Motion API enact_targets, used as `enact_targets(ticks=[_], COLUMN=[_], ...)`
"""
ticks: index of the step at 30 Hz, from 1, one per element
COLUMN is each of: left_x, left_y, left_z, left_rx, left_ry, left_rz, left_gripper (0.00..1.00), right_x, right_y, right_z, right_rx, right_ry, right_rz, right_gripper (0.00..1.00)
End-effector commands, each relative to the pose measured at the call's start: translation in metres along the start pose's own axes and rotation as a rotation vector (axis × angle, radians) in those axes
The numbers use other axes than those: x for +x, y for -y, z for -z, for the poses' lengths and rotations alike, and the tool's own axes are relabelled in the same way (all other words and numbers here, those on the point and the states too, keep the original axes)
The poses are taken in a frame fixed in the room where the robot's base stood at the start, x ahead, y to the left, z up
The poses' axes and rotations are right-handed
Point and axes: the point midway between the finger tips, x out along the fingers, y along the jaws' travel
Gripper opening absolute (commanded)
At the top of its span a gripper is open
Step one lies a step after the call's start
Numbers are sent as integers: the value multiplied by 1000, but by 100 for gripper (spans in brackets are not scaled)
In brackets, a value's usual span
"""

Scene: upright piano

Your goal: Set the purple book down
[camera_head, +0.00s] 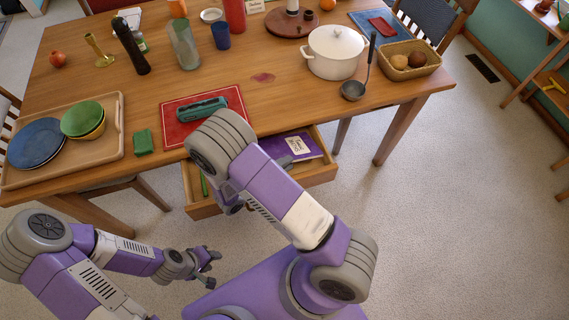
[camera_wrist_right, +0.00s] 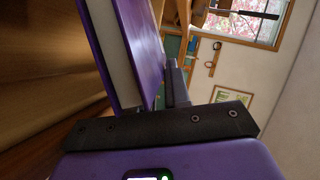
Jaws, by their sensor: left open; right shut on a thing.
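The purple book (camera_head: 303,146), with a white label on its cover, is at the open drawer (camera_head: 318,173) under the table front. Whether it touches the drawer's bottom cannot be told. In the right wrist view the book (camera_wrist_right: 148,45) shows its purple cover and pale page edge, close to brown wood. My right gripper (camera_wrist_right: 174,103) is shut on the book; in the head view my own arm mostly hides this gripper. My left gripper (camera_head: 212,268) is open and empty, low in front of the table, well apart from the book.
A green pen (camera_head: 204,184) lies in the drawer's left part. Above the drawer, a red mat (camera_head: 176,136) holds a teal object (camera_head: 203,109). A tray (camera_head: 113,150) with plates and bowls is at left; a white pot (camera_head: 334,52), ladle (camera_head: 354,88) and basket (camera_head: 425,52) stand at right.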

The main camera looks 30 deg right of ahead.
Motion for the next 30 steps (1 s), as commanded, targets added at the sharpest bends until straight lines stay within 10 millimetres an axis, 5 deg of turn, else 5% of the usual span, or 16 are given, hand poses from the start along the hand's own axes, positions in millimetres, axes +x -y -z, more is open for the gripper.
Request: enact_targets(ticks=[11,12,17,30], left_x=[3,3,3,0], left_y=[1,1,1,0], left_z=[0,0,0,0], left_rx=[0,0,0,0], left_ry=[0,0,0,0], left_rz=[0,0,0,0], left_gripper=[43,43,43,43], right_x=[3,3,3,-1], right_y=[-12,-13,-14,-1], right_z=[-2,-2,-2,2], right_rx=[-4,-6,-8,-9], right_ry=[0,0,0,0], right_rz=[-5,-6,-8,-10], right_gripper=[0,20,42,42])
